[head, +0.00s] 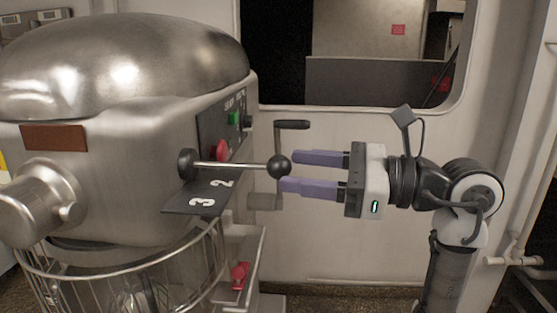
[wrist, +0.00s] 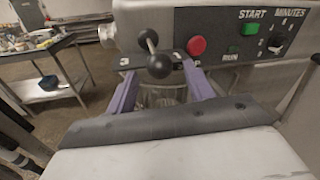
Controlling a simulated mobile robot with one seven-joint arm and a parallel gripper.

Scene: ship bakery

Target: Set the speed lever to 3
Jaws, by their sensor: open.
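The speed lever (head: 230,166) is a metal rod with a dark ball knob on the side of the large mixer (head: 120,70). It sticks out over a dark plate (head: 200,193) with white numbers; 3 and 2 are readable in the head view. In the wrist view the ball knob (wrist: 160,66) shows ahead, between the fingers, with a 3 to its left. My gripper (head: 283,171) is open, its purple fingers pointing at the lever, with the tips close to the knob. I cannot tell whether a finger touches the knob.
A red button (wrist: 196,46), a green start button (wrist: 250,29) and a minutes dial (wrist: 276,46) sit on the mixer panel right of the lever. A crank handle (head: 292,125) stands just behind the fingers. A wire bowl guard (head: 130,275) is below. A metal table (wrist: 45,85) stands at left.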

